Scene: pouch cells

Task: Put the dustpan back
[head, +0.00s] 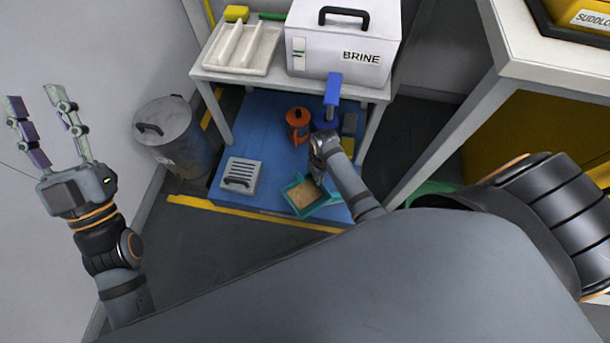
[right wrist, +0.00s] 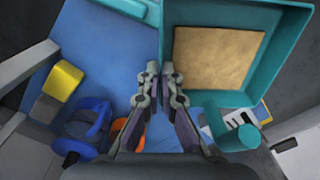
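The teal dustpan (head: 326,201) rests on the blue floor area, with a flat tan surface inside it. In the right wrist view its teal wall (right wrist: 290,50) and short round handle (right wrist: 234,130) show clearly. In the head view my right gripper (head: 322,152) is above the pan's far side, fingertips hidden. My left gripper (head: 36,98) is open and empty, raised at the left.
A white table (head: 210,72) with a BRINE box (head: 312,58) stands over the blue floor area. An orange container (head: 298,120), a blue object (head: 331,98) and a grey slotted item (head: 240,176) are near the pan. A lidded bin (head: 175,140) stands left.

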